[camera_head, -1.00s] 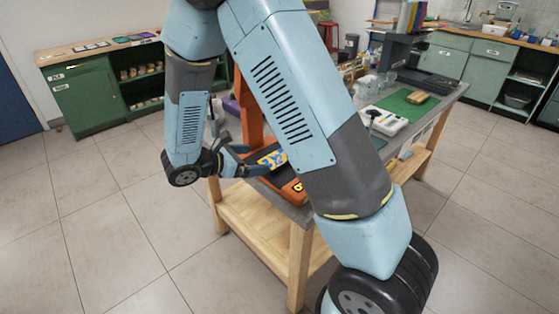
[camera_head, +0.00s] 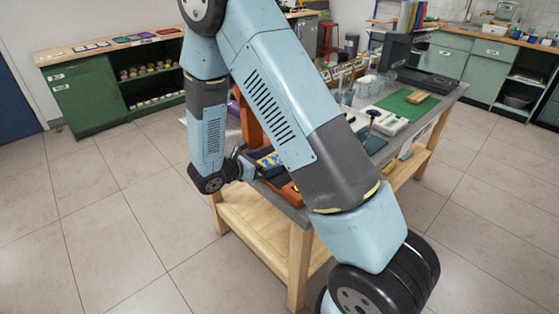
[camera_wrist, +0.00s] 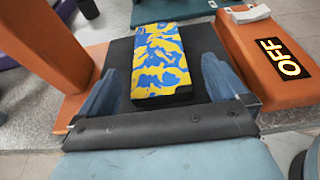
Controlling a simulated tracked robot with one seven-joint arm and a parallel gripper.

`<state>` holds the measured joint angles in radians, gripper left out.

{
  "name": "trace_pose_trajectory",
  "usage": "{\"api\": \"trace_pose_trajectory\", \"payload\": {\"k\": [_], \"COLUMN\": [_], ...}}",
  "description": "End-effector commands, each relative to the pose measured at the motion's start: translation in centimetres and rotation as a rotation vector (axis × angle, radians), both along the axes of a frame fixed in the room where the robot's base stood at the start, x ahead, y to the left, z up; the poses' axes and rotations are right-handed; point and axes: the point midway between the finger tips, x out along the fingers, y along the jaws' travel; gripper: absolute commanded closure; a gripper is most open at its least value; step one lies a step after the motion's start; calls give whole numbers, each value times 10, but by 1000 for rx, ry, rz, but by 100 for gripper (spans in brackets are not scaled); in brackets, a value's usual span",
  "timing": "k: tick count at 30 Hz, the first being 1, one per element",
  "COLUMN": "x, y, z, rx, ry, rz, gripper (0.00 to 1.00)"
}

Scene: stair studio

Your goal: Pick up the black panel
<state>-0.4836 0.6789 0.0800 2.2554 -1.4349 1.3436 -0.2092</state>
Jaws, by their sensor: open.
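My gripper (camera_wrist: 159,66) is open, with one finger on each side of a blue-and-yellow patterned block (camera_wrist: 160,58) in the wrist view. No finger visibly touches the block. A flat black panel-like surface (camera_wrist: 121,52) shows under and beside the block, between orange parts. I cannot tell whether it is a separate piece or part of the orange machine (camera_wrist: 270,45), which is marked OFF. In the head view my gripper is at the bench edge, partly hidden by my arm, and the block (camera_head: 268,159) shows just past it.
An orange upright (camera_wrist: 45,40) stands close to the left finger. The wooden workbench (camera_head: 300,245) also carries a green mat (camera_head: 405,103), a white device (camera_head: 383,120) and a dark flat box (camera_head: 428,79). Floor to the left is clear.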

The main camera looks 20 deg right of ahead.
Motion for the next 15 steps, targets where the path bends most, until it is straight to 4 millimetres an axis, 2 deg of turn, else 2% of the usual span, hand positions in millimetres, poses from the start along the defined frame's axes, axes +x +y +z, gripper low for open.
{"api": "trace_pose_trajectory", "payload": {"k": [9,15], "x": [18,25], "y": [-30,-42], "z": [-12,-16], "rx": [-1,0], "ry": [0,0], "rz": [-3,-1], "gripper": [0,0]}}
